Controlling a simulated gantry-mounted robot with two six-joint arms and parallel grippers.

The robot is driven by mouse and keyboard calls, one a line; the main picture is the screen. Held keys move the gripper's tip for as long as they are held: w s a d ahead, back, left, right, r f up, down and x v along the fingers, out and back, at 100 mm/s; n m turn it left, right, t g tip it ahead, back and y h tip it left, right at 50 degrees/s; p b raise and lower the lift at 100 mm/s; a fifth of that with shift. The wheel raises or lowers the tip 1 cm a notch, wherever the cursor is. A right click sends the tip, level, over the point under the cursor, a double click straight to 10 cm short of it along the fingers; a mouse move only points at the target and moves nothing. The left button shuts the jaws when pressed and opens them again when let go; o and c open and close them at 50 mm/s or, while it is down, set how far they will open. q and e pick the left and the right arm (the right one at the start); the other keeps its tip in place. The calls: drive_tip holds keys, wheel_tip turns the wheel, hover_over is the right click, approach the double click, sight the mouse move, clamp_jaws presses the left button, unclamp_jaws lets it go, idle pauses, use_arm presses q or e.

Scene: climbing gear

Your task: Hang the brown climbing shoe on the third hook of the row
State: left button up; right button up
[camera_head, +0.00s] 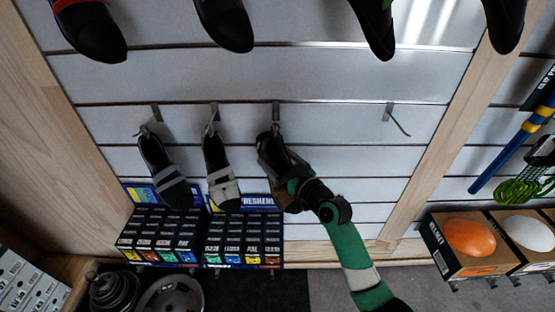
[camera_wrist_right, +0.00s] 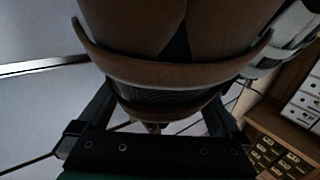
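The brown climbing shoe (camera_head: 272,152) is at the third hook (camera_head: 275,112) of the row, its upper end just below the hook's base. Whether its loop is around the hook is hidden. My right gripper (camera_head: 296,190) is at the shoe's lower right side. In the right wrist view the brown shoe (camera_wrist_right: 170,75) with its straps fills the space between the two fingers of the right gripper (camera_wrist_right: 160,118), which look shut on it. My left gripper is not in view.
Grey-strapped dark shoes hang on the first hook (camera_head: 155,115) and second hook (camera_head: 212,115). The fourth hook (camera_head: 392,112) is empty. Stacked small boxes (camera_head: 200,238) stand below the hanging shoes. More shoes (camera_head: 225,22) hang above. A wooden post (camera_head: 440,150) is at right.

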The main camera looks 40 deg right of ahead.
drive_tip(key=shift+s, duration=0.25)
drive_tip(key=s+a+p, duration=0.1)
drive_tip(key=s+p, duration=0.3)
drive_tip(key=s, duration=0.7)
drive_tip(key=shift+a, duration=0.25)
